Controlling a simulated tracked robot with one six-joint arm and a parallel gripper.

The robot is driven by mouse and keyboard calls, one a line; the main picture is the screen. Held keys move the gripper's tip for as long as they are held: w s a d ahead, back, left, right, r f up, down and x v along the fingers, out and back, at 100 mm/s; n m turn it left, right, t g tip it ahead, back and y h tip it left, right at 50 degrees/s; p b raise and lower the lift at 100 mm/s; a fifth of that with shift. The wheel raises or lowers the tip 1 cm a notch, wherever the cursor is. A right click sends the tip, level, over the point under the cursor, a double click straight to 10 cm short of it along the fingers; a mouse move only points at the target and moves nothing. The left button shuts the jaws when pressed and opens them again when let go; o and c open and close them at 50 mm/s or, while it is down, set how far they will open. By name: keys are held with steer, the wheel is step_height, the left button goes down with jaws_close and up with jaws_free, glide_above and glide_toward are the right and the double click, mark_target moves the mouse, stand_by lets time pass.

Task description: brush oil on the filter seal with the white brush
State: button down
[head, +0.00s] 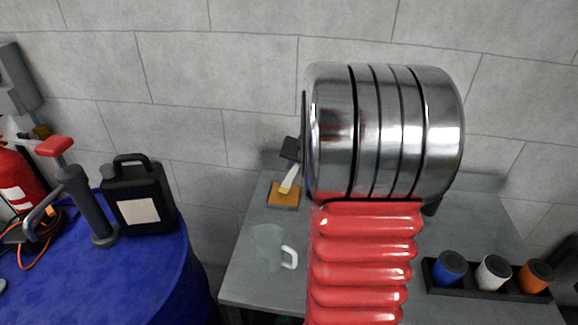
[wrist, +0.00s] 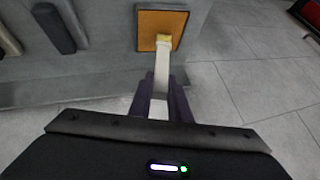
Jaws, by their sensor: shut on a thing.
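My gripper (head: 290,149) is partly hidden behind my arm in the head view. In the wrist view its two dark fingers (wrist: 160,84) are shut on a white brush (wrist: 162,66). The brush also shows in the head view (head: 290,179), pointing downward with a yellowish tip. The tip overlaps a square, dark-rimmed tray with an orange surface (head: 283,199), seen also in the wrist view (wrist: 151,19). I cannot tell whether the tip touches it. Blue (head: 449,267), white (head: 493,271) and orange (head: 535,275) black-topped cylinders stand at the right. I cannot make out a filter seal.
A clear jug with a white handle (head: 289,257) stands on the grey bench (head: 240,286). A black rack (head: 470,289) holds the cylinders. At left, a blue drum (head: 140,275) carries a black canister (head: 139,196) and a red-handled pump (head: 82,202). A wall rises behind.

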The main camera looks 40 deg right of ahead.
stand_by(0.3)
steer(key=shift+r, duration=3.45)
